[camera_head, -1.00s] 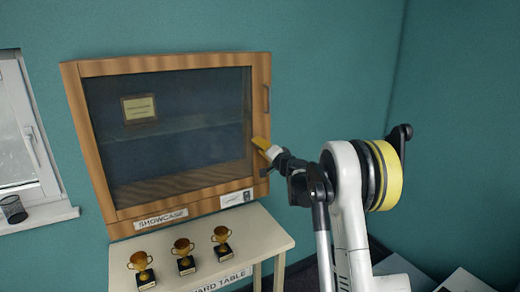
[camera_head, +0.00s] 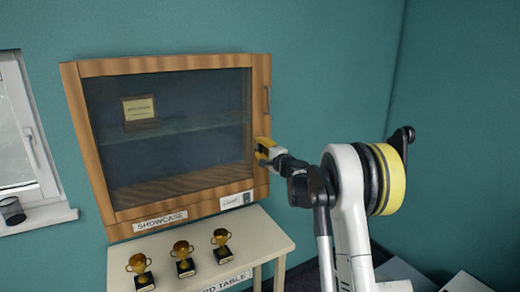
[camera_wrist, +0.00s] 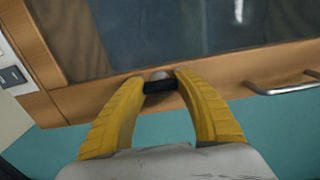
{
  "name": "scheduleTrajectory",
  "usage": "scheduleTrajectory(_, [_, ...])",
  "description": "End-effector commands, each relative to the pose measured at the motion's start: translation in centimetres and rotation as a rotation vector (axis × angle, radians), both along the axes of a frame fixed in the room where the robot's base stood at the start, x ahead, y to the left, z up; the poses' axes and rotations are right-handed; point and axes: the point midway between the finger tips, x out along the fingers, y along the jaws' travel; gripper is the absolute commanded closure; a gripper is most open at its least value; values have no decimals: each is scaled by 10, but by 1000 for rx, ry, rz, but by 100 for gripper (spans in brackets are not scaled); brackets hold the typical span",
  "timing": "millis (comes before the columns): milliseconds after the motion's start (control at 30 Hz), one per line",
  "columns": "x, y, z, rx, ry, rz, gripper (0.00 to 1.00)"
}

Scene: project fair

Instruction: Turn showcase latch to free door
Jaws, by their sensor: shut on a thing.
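The wooden showcase (camera_head: 88,150) hangs on the wall with its glass door closed. Its latch (camera_wrist: 160,86) is a small dark bar with a round silver piece beside it, on the door's right-hand frame. My gripper (camera_head: 262,153) is at the lower part of that frame. In the wrist view my gripper (camera_wrist: 160,82) has its two yellow fingers shut on the latch, one at each end of the bar. The fingers and wrist hide the latch in the head view. The metal door handle (camera_wrist: 285,88) also shows in the head view (camera_head: 267,99), above the gripper.
An award table (camera_head: 262,240) stands below the showcase with three gold trophies on it, among them one near the right (camera_head: 222,245). A framed plaque (camera_head: 139,108) is inside the showcase. A window (camera_head: 22,140) is at the left, with a mesh cup (camera_head: 12,210) on its sill.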

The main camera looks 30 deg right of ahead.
Motion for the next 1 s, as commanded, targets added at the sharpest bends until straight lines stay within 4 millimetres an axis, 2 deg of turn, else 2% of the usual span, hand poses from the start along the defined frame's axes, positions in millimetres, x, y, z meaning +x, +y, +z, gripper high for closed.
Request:
scheduleTrajectory(367, [0,0,0,4,0,0,92])
scheduleTrajectory(400, [0,0,0,4,0,0,53])
scheduleTrajectory(467, [0,0,0,4,0,0,39])
scheduleTrajectory(800, [-3,0,0,3,0,0,39])
scheduleTrajectory(867, [-8,-1,0,3,0,-1,39])
scheduleTrajectory(1000, [-32,-2,0,3,0,-2,39])
